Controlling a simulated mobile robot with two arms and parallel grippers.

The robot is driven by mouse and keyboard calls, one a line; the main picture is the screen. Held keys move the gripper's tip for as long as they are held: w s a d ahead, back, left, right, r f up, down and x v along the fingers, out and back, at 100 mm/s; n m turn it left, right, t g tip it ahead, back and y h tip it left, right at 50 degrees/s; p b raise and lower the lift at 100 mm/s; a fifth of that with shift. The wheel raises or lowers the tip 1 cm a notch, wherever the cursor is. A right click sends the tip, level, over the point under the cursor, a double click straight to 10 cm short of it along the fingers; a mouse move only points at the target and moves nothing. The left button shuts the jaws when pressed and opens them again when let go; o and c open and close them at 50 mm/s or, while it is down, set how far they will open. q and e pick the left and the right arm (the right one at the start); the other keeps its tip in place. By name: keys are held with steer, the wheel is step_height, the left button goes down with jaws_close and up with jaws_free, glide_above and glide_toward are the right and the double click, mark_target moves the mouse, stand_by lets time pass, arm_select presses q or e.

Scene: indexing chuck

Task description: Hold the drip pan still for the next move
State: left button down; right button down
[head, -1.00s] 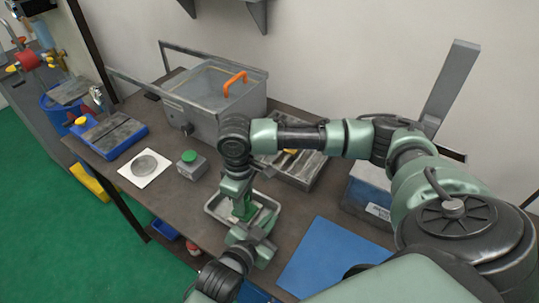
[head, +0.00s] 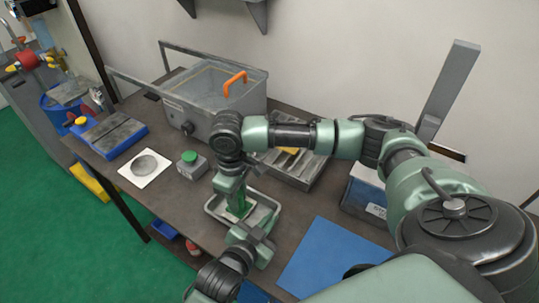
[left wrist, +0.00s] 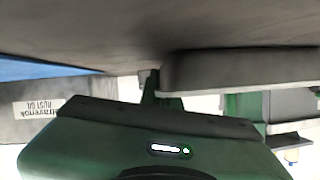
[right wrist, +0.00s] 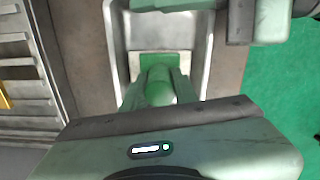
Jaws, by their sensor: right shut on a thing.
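The grey drip pan (head: 272,211) lies on the brown bench, with a green block-like part (head: 237,212) inside it. My right gripper (head: 236,198) points down into the pan. In the right wrist view the fingers (right wrist: 160,98) are shut on the rounded green upright of this part (right wrist: 158,82), above a green square; the pan's pale walls (right wrist: 118,45) show around it. My left gripper (head: 262,246) is low at the pan's near right end. In the left wrist view its fingers (left wrist: 160,97) are beside the pan's grey side (left wrist: 240,70); their gap and any contact are hidden.
A blue mat (head: 325,262) lies right of the pan. A green-button box (head: 191,164) and a white card with a grey disc (head: 146,167) are left. A grey tank with an orange handle (head: 225,110) and a slotted tray (head: 300,165) stand behind.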

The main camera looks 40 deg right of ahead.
steer(key=shift+s+d+f, duration=0.1)
steer(key=shift+s+d, duration=0.15)
steer(key=shift+s, duration=0.55)
steer(key=shift+s+d+f, duration=0.1)
steer(key=shift+s+d, duration=0.2)
steer(key=shift+s, duration=0.5)
steer(key=shift+s+d+f, duration=0.1)
steer(key=shift+s+d, duration=0.15)
steer(key=shift+s, duration=0.55)
steer(key=shift+w+a+r, duration=0.1)
steer(key=shift+w+a, duration=0.15)
steer(key=shift+w, duration=0.55)
steer(key=shift+w+a+r, duration=0.1)
steer(key=shift+w+a, duration=0.2)
steer(key=shift+w, duration=0.55)
steer(key=shift+w+a, duration=0.25)
steer(key=shift+w, duration=0.55)
steer(key=shift+s+d+f, duration=0.1)
steer(key=shift+s+d, duration=0.15)
steer(key=shift+s, duration=0.45)
steer(key=shift+s+d+r, duration=0.1)
steer(key=shift+s+d, duration=0.15)
steer(key=shift+s, duration=0.45)
steer(key=shift+s+d+f, duration=0.1)
steer(key=shift+s+d, duration=0.15)
steer(key=shift+s, duration=0.7)
steer(key=shift+f, duration=0.1)
